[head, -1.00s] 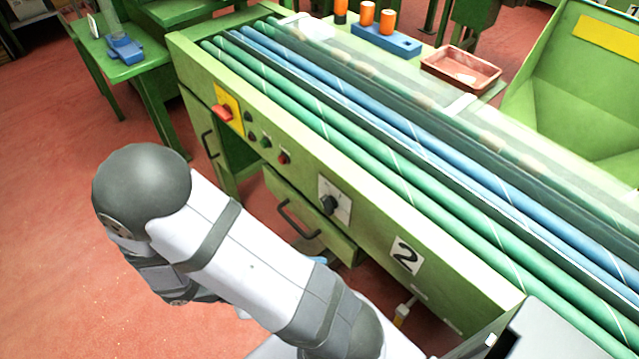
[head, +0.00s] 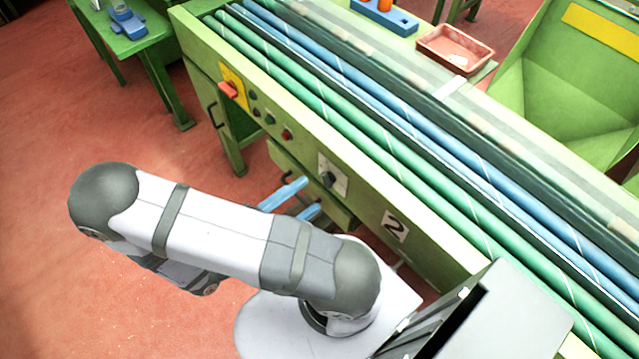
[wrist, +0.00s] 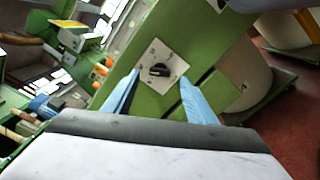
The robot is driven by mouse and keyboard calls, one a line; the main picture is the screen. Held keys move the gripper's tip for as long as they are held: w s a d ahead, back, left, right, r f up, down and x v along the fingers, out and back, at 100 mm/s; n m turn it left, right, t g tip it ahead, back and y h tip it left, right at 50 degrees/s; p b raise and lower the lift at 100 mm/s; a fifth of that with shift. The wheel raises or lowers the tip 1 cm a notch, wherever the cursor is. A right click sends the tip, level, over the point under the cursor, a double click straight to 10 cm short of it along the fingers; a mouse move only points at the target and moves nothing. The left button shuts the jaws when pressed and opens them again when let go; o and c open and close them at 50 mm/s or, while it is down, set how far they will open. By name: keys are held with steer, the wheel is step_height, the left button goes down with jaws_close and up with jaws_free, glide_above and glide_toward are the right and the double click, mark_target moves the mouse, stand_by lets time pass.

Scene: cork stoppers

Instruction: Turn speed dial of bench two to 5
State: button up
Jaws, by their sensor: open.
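The speed dial (head: 328,180) is a dark knob on a pale square plate (head: 340,184) on the front of the green bench, left of the number 2 label (head: 395,226). In the wrist view the dial (wrist: 159,70) shows between and beyond my fingers, with marks around it too small to read. My gripper (head: 300,200) has blue fingers and is open and empty, in front of the bench to the lower left of the dial. In the wrist view my gripper (wrist: 158,98) points at the dial plate, apart from it.
A red switch on a yellow plate (head: 232,88) and several small buttons (head: 270,119) sit further left on the panel. Green and blue rollers (head: 400,130) run along the bench top. A reddish tray (head: 455,50) stands behind. The red floor at left is clear.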

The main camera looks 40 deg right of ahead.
mark_target(325, 184)
steer(key=shift+d+p, duration=0.35)
steer(key=shift+d, duration=2.3)
steer(key=shift+c, duration=0.4)
steer(key=c, duration=1)
